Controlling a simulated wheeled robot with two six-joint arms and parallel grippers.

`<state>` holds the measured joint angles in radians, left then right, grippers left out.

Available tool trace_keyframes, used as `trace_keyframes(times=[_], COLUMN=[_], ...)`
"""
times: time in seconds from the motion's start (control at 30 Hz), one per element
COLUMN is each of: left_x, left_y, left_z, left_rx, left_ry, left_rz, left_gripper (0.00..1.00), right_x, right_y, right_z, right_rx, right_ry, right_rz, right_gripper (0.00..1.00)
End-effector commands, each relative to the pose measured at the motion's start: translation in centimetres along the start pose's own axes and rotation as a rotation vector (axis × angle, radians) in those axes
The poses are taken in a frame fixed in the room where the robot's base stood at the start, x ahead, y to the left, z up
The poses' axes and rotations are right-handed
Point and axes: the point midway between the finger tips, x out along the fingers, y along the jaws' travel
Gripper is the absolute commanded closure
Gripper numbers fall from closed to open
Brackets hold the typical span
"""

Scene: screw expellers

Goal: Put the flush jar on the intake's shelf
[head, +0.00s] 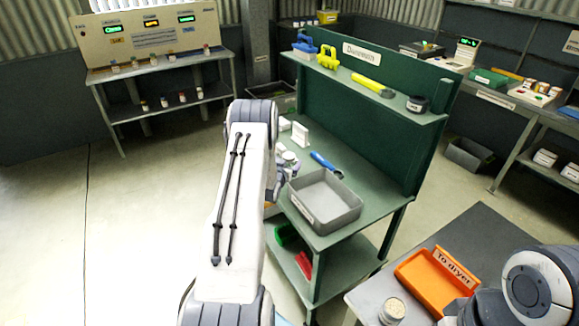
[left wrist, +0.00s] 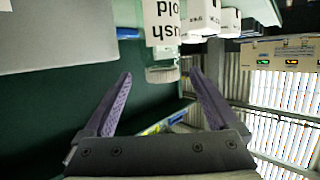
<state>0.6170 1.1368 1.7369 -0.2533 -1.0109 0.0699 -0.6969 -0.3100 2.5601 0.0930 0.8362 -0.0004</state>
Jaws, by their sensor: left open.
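A clear jar with a white label (left wrist: 162,35), partly readable as "ush" and "old", stands out in the left wrist view. My left gripper (left wrist: 160,84) is open, its two dark fingers on either side of the jar's near end, with gaps showing. In the head view my left gripper (head: 283,180) is at the left edge of the green bench (head: 352,168), largely hidden by my arm. A small pale jar (head: 289,158) shows there. A stand with lit displays (head: 150,35) is at the back left; I cannot read whether it is the intake. My right gripper is out of view.
The green bench holds a grey tray (head: 325,222), a blue-handled tool (head: 322,160) and white blocks (head: 300,134). Several small jars stand on the back-left stand's lower shelf (head: 160,113). An orange tray (head: 432,282) is at front right. The floor at left is clear.

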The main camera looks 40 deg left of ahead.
Motion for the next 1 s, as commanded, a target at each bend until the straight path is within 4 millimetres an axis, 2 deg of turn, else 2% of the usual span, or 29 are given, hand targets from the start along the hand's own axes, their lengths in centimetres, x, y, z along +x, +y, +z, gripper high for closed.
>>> trace_keyframes(times=[0.13,0.3,0.63,0.67,0.8,0.9,1.0], left_x=[1.9,3.7,4.2,4.2,4.2,4.2,4.2], left_y=[-0.3,-0.3,-0.4,-0.4,-0.4,-0.4,-0.4], left_z=[-0.5,-0.3,-0.2,-0.2,-0.2,-0.2,-0.3], left_rx=[0.001,0.001,0.0,0.0,0.0,0.0,0.0], left_ry=[0.001,0.0,-0.001,-0.001,-0.001,-0.001,0.002], left_rz=[0.0,0.0,0.0,0.0,0.0,0.0,0.0], left_gripper=[0.07,0.07,0.07,0.14,0.68,1.0,1.0], right_x=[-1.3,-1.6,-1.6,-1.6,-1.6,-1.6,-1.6], right_y=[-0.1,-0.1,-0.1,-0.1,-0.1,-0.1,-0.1], right_z=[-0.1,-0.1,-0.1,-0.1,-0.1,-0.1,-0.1], right_rx=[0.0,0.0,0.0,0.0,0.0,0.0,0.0], right_ry=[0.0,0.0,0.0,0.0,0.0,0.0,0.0], right_rz=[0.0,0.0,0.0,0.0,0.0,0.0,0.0], right_gripper=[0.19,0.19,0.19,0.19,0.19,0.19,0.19])
